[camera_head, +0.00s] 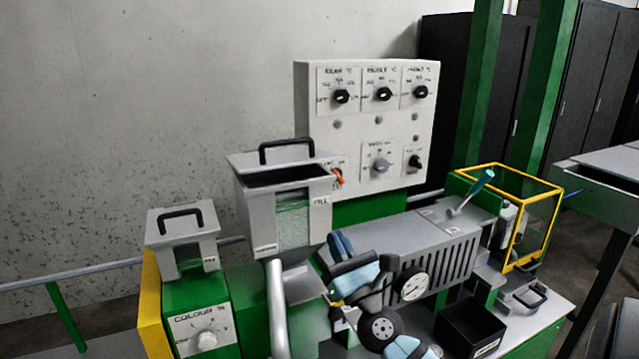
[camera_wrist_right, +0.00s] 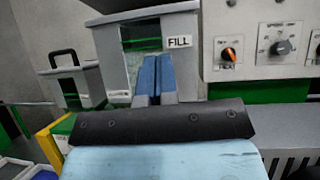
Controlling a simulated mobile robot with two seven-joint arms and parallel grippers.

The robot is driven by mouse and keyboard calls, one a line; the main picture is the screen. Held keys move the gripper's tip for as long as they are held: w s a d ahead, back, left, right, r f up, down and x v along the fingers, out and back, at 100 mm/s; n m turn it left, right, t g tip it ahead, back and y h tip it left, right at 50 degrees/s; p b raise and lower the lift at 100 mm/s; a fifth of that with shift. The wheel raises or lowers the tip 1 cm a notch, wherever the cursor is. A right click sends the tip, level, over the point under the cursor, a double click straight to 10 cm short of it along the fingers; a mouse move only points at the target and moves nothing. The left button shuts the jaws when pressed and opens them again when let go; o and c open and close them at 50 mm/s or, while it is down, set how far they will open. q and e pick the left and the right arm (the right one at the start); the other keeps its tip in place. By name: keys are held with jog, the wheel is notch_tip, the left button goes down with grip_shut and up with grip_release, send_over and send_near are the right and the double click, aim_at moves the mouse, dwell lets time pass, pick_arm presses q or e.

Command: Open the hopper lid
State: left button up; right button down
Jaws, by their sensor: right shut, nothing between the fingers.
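The large grey hopper (camera_head: 323,215) with the FILL label stands at the centre in the head view, and it also shows in the right wrist view (camera_wrist_right: 188,62). Its grey lid (camera_head: 243,161) is at the top and carries a black handle (camera_head: 287,150). A dark band shows in front of the handle; I cannot tell if it is a gap. My right gripper (camera_head: 336,238) is in front of the hopper, below lid height. Its blue fingers (camera_wrist_right: 155,62) are shut and empty, pointing at the hopper's front. My left gripper is out of view.
A smaller hopper (camera_head: 183,228) with a black handle stands at the left. A control panel (camera_head: 365,125) with several knobs rises behind on the right. A gauge (camera_head: 413,284), a black bin (camera_head: 468,328) and a yellow-framed guard (camera_head: 540,215) are to the right.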

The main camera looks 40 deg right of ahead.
jog(key=m+h, duration=0.1)
jog(key=h, duration=0.1)
jog(key=p, duration=0.8)
send_near(314, 162)
jog(key=d+f+x, duration=0.1)
jog(key=x, duration=0.6)
jog(key=shift+w+a+m+h, duration=0.2)
jog(key=shift+w+m+h, duration=0.1)
jog(key=shift+m, duration=0.1)
jog(key=shift+r, duration=0.15)
